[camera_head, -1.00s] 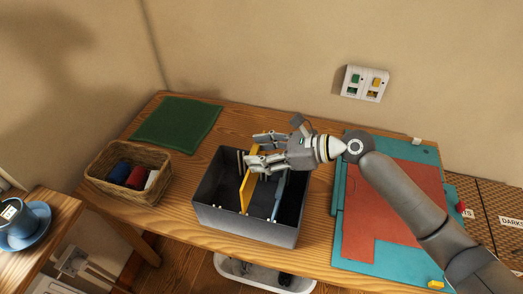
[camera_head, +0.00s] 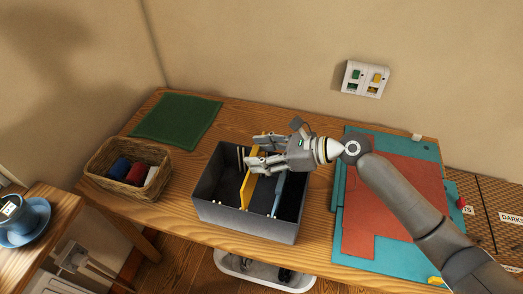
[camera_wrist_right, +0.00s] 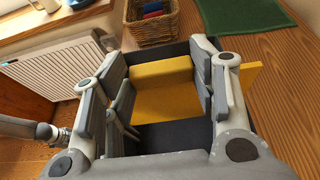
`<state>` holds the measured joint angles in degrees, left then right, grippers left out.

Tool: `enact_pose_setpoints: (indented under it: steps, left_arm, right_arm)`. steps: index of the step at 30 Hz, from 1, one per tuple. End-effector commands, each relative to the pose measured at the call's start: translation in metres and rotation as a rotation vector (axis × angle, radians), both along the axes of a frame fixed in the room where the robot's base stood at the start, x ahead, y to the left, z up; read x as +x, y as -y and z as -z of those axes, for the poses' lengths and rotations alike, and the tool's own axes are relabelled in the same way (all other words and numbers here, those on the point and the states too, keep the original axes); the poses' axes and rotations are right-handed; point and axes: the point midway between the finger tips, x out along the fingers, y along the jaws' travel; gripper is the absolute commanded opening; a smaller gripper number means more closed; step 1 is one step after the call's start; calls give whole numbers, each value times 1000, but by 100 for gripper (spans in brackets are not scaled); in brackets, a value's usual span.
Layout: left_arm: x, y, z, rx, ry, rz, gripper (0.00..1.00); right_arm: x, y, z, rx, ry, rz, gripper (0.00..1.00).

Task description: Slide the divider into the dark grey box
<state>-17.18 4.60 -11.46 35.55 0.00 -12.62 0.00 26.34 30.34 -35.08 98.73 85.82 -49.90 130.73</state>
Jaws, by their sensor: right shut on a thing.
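The dark grey box (camera_head: 240,220) stands open near the front edge of the wooden table. The yellow divider (camera_head: 247,194) is upright at the box, left of a thin blue panel (camera_head: 278,196) inside it. My right gripper (camera_head: 252,153) reaches in from the right above the box and is shut on the yellow divider. In the right wrist view the divider (camera_wrist_right: 165,102) shows between the fingers. The divider's lower edge is hidden, so I cannot tell how deep it sits. Pale slot marks show on the box walls. My left gripper is not in view.
A wicker basket (camera_head: 110,184) with coloured rolls stands left of the box. A green cloth (camera_head: 177,120) lies behind. A teal mat (camera_head: 352,187) with a red sheet (camera_head: 409,190) covers the right side. Bare wood lies between basket and box.

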Motion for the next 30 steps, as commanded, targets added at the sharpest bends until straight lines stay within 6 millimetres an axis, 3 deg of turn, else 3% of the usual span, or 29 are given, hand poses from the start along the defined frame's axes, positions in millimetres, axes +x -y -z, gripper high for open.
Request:
enact_pose_setpoints:
  steps: [30]
  left_arm:
    - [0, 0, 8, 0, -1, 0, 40]
  right_arm:
    - [0, 0, 31, 1, -2, 1, 25]
